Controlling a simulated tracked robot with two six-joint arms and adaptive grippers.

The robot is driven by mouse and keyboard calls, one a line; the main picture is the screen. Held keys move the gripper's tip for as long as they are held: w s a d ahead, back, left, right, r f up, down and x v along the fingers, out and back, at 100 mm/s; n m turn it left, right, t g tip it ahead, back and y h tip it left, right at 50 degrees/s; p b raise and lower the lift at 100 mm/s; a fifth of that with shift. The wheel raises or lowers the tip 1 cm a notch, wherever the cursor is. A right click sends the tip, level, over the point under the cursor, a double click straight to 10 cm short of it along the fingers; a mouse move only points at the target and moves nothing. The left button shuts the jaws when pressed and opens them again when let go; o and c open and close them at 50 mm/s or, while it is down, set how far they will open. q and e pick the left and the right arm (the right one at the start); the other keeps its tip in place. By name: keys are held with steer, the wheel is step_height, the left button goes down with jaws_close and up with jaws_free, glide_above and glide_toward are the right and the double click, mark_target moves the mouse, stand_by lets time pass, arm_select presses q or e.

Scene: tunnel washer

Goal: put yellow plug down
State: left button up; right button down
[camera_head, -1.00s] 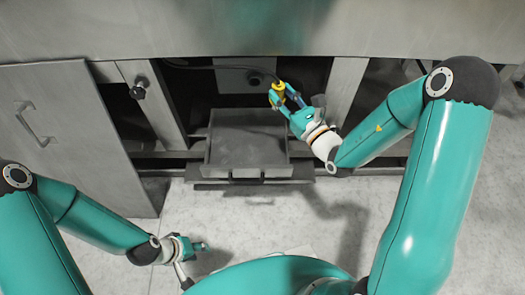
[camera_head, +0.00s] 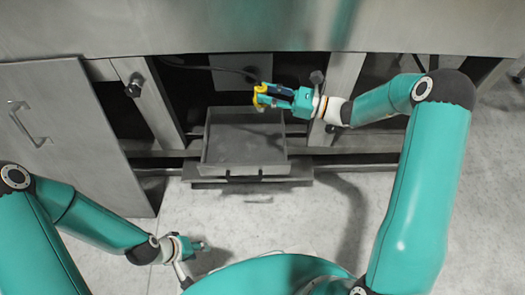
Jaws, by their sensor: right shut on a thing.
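The yellow plug (camera_head: 262,93) is held in the fingers of my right gripper (camera_head: 266,97), which is shut on it. It is above the back right part of the grey metal tray (camera_head: 243,151), with a dark cable running from it to the left. Whether the plug touches anything below cannot be told. My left gripper (camera_head: 195,247) is low at the bottom left over the floor, away from the plug, and its finger opening is hard to make out.
A metal panel with a handle (camera_head: 72,140) stands at the left. Posts flank the dark opening under the machine, one with a black knob (camera_head: 134,88). The tray looks empty. The pale floor (camera_head: 290,220) in front is clear.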

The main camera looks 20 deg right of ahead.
steer(key=shift+n+g, duration=0.3)
steer(key=shift+s+d+f+b, duration=0.1)
steer(key=shift+f+b, duration=1.65)
steer(key=shift+f, duration=3.4)
steer(key=shift+d+f+b, duration=0.1)
steer(key=shift+f+b, duration=1.65)
steer(key=shift+f, duration=3.4)
steer(key=shift+f, duration=0.1)
steer(key=shift+f+b, duration=0.55)
steer(key=c, duration=0.8)
jaws_free()
